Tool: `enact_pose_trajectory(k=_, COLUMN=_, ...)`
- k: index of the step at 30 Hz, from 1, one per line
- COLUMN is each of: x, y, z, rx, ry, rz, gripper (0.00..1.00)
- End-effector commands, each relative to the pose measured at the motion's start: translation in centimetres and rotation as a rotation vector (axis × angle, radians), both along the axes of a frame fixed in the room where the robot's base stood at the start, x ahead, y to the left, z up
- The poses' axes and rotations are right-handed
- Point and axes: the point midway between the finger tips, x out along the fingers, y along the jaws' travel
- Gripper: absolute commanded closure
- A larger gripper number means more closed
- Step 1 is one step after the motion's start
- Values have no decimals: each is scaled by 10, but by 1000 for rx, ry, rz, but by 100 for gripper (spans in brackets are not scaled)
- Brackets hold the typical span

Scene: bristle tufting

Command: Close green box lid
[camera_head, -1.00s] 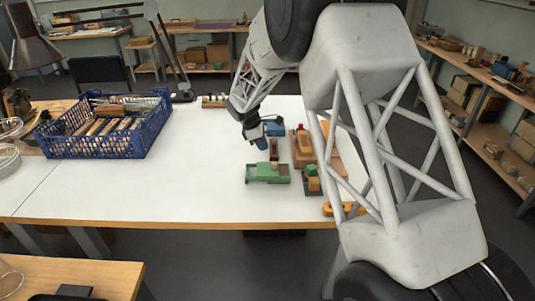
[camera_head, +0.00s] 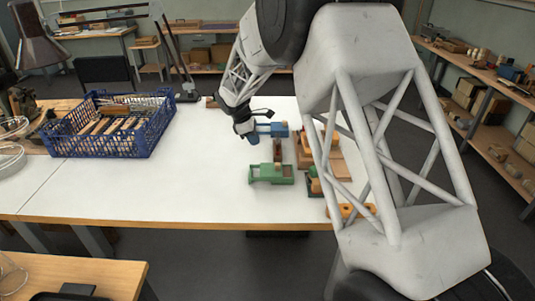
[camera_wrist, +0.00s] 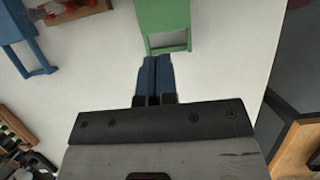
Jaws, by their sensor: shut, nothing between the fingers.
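The green box (camera_head: 271,174) lies on the white table, left of a cluster of wooden and coloured pieces. It also shows at the top of the wrist view (camera_wrist: 163,22), just beyond my fingertips. Its lid cannot be told apart clearly at this size. My gripper (camera_head: 253,138) is above the table, behind and a little left of the green box in the head view. In the wrist view my gripper (camera_wrist: 155,62) has its two blue fingers together with nothing between them. The fingertips appear close to the green box's near end; whether they touch it cannot be told.
A blue piece (camera_head: 273,129) stands behind the green box. Wooden and green pieces (camera_head: 314,181) and an orange piece (camera_head: 352,210) lie to the right, partly hidden by my arm. A blue basket (camera_head: 110,143) with brushes stands at the left. The white table (camera_head: 190,175) between is clear.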

Motion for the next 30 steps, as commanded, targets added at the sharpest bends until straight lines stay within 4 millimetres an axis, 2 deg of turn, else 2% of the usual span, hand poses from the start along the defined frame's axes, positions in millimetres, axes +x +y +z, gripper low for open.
enact_pose_trajectory(k=1, x=0, y=10, z=0, rx=1, ry=-1, rz=4, gripper=100)
enact_pose_trajectory(k=4, x=-1, y=19, z=0, rx=1, ry=-1, rz=1, gripper=100)
enact_pose_trajectory(k=19, x=-1, y=18, z=-4, rx=0, ry=1, rz=1, gripper=100)
enact_pose_trajectory(k=23, x=-1, y=14, z=-12, rx=-1, ry=2, rz=0, gripper=100)
enact_pose_trajectory(k=30, x=-2, y=4, z=-39, rx=-1, ry=3, rz=0, gripper=100)
